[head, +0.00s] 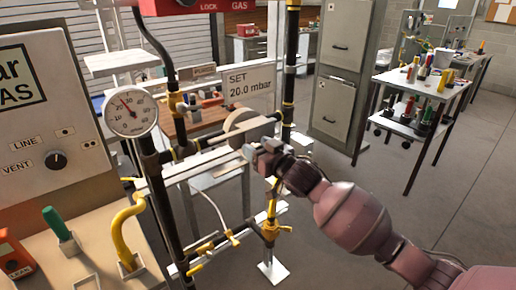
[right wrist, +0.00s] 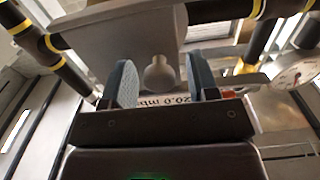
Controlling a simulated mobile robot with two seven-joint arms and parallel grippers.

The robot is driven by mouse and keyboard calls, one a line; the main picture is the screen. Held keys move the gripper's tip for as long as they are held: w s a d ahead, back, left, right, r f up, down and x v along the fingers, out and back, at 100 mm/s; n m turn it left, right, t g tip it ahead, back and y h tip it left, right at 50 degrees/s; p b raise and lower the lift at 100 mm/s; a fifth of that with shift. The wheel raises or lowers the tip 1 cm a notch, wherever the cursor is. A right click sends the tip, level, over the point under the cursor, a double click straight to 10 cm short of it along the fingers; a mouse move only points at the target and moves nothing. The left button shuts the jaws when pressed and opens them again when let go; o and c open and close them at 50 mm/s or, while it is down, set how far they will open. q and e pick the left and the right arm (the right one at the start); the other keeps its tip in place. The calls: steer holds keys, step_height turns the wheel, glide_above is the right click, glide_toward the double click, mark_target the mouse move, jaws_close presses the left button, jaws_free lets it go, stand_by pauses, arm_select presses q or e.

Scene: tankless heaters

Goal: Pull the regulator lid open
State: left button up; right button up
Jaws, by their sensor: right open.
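The regulator (head: 250,128) is a round grey body on the black pipe frame in the middle of the head view. My right gripper (head: 256,150) is right in front of it and hides part of it. In the right wrist view a flat grey part (right wrist: 115,38), likely the regulator lid, fills the upper middle. A small pale rounded knob (right wrist: 159,75) hangs from it. The two fingers of my right gripper (right wrist: 164,78) stand apart on either side of the knob, with gaps showing on both sides. My left gripper is not in view.
A pressure gauge (head: 130,112) and a "SET 20.0 mbar" sign (head: 250,84) are close to the regulator. Yellow-banded pipes surround it. A panel (head: 60,130) and bench (head: 80,262) stand at left. Open floor (head: 440,215) lies at right, before a tool cart (head: 412,130).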

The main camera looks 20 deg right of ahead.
jaws_close()
steer(key=shift+s+a+r, duration=0.1)
steer(key=shift+s+a, duration=0.05)
steer(key=shift+a, duration=0.2)
arm_select(q)
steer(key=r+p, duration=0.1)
steer(key=p, duration=0.1)
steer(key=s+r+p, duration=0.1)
steer(key=p, duration=0.1)
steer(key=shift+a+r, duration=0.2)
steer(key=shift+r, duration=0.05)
arm_select(e)
steer(key=s+a, duration=0.3)
steer(key=a, duration=0.6)
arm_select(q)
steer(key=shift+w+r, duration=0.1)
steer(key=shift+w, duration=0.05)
arm_select(e)
steer(key=shift+s, duration=0.1)
